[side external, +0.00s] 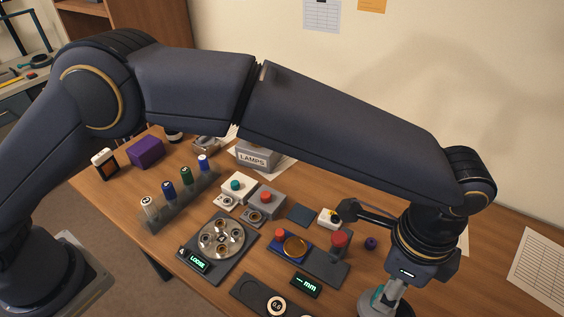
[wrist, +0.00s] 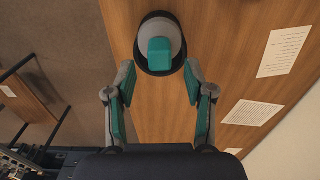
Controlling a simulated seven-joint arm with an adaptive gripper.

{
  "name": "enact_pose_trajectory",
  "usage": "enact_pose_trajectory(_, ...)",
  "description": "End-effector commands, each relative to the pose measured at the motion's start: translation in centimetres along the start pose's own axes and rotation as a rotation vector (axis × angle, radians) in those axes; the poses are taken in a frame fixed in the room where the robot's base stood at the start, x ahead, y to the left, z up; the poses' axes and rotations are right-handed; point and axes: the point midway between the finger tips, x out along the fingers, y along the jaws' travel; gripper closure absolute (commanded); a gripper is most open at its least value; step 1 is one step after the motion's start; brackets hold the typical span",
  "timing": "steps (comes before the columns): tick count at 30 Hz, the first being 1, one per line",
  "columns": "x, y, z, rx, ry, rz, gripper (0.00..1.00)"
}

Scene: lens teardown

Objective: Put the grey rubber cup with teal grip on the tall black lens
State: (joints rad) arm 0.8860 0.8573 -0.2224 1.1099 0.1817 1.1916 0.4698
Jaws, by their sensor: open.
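The grey rubber cup (wrist: 157,32) with its teal grip (wrist: 159,55) shows at the top centre of the wrist view. It sits over a round black body (wrist: 181,48), which looks like the tall black lens seen from above. I cannot tell whether the cup is fully seated. My gripper (wrist: 158,80) is open and empty, its teal-padded fingers spread to either side just short of the grip. In the side view my gripper is at the lower right, and the cup (side external: 370,300) shows partly beside the fingers at the bottom edge.
A round metal part on a dark stand (side external: 221,239), a blue tray with a gold disc (side external: 295,246), and a rack of coloured bottles (side external: 182,203) stand to the left. Paper sheets (wrist: 252,112) lie flat on the table. Bare wood surrounds the cup.

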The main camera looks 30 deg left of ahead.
Motion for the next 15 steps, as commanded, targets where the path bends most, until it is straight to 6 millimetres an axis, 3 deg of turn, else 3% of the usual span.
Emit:
enact_pose_trajectory(6, -4.9, 0.0, -0.1, 0.0, 0.004, -0.001, 0.47)
enact_pose_trajectory(12, -7.4, 0.0, 0.0, -0.001, 0.002, -0.001, 0.47)
enact_pose_trajectory(15, -8.9, -0.8, 1.3, -0.035, 0.009, -0.013, 0.47)
